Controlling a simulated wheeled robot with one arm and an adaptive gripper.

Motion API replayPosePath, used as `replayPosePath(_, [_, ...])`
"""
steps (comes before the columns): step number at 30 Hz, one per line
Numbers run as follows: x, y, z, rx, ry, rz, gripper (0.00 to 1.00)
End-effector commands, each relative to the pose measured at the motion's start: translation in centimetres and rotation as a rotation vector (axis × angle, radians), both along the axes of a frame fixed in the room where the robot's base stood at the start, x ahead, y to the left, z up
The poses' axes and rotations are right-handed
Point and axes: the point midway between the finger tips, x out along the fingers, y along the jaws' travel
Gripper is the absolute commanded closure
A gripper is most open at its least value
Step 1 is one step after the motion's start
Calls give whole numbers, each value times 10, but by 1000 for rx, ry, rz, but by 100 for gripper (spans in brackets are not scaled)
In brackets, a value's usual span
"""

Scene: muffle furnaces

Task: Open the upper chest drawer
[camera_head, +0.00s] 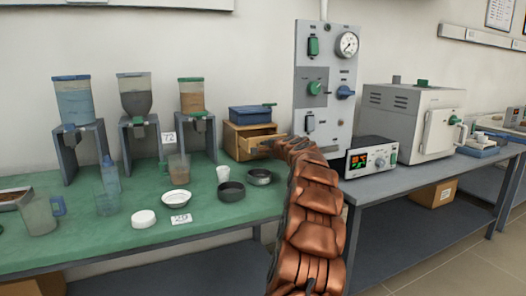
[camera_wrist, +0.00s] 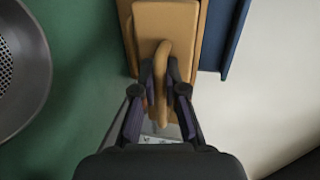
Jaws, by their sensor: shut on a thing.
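The small wooden chest (camera_head: 240,152) stands at the back right of the green bench top, under a blue box. Its upper drawer (camera_head: 255,140) appears pulled out, with part of its inside showing. My arm reaches from the right, and my gripper (camera_head: 270,146) is at the drawer's front; its fingertips are small here. In the wrist view, the drawer's front (camera_wrist: 165,17) fills the top middle, with a curved wooden handle (camera_wrist: 163,60). My gripper (camera_wrist: 160,88) is shut on this handle, one finger on each side. Much of the chest's lower part is hard to make out.
The blue box (camera_head: 249,115) rests on the chest. A metal sieve-like bowl (camera_head: 259,177), a dark bowl (camera_head: 231,191) and a white cup (camera_head: 223,173) stand close in front. A grey control panel (camera_head: 318,100) rises to the right, beside a display unit (camera_head: 371,143).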

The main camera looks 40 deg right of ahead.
Motion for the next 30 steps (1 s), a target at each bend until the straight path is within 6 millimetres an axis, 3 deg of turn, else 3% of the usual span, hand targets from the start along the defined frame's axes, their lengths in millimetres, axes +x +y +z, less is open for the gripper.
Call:
replayPosePath(6, [-17,2,1,-1,-7,-6,100])
replayPosePath(18, [-19,4,1,1,-4,-5,100])
replayPosePath(19, [-19,4,1,1,-4,-5,88])
replayPosePath(22, [-18,4,1,0,-4,-2,78])
replayPosePath(30, [-16,6,0,1,-4,2,78])
